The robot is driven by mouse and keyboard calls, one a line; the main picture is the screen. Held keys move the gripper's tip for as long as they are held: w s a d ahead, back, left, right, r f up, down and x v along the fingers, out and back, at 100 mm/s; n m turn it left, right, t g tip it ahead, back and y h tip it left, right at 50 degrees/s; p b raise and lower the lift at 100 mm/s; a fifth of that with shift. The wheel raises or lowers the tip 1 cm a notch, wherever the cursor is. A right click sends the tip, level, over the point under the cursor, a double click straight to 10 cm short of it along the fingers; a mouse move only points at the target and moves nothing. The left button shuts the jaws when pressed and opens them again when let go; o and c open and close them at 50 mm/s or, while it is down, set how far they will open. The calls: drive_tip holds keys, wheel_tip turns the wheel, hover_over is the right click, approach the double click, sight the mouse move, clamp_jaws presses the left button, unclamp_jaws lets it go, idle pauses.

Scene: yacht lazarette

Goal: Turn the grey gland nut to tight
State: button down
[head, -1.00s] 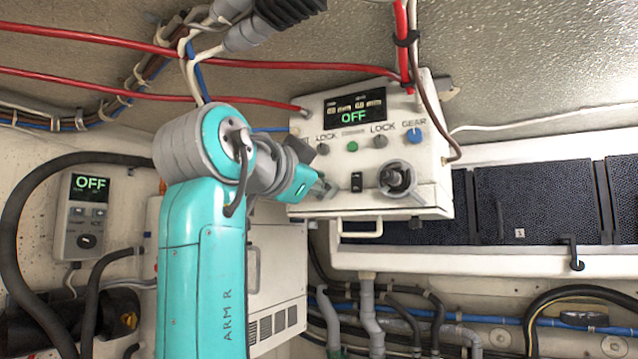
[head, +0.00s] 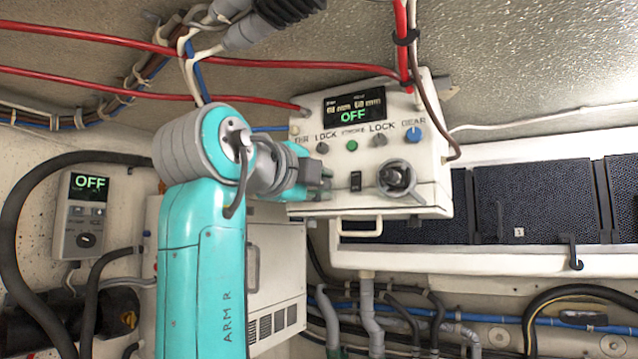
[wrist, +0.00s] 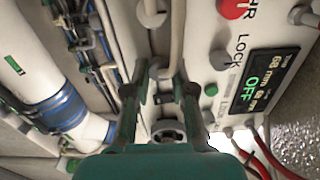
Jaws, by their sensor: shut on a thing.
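The grey gland nut (wrist: 160,72) shows in the wrist view between my fingertips, with a beige cable (wrist: 176,30) running up from it. My gripper (wrist: 160,89) is shut on the nut, one dark finger on each side. In the head view my gripper (head: 326,184) is at the lower left of the white control box's front (head: 430,185). The nut is hidden there behind my gripper. I cannot tell from its look how tight it is.
Red cables (head: 250,63) run above. A white handle (head: 361,227) sticks out below.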

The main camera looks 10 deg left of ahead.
drive_tip(key=shift+f+m, duration=0.1)
drive_tip(key=shift+m, duration=1)
drive_tip(key=c, duration=1)
unclamp_jaws()
drive_tip(key=shift+s, duration=0.1)
drive_tip(key=v, duration=1.1)
drive_tip(key=shift+s+a, duration=0.15)
drive_tip(key=shift+s, duration=0.25)
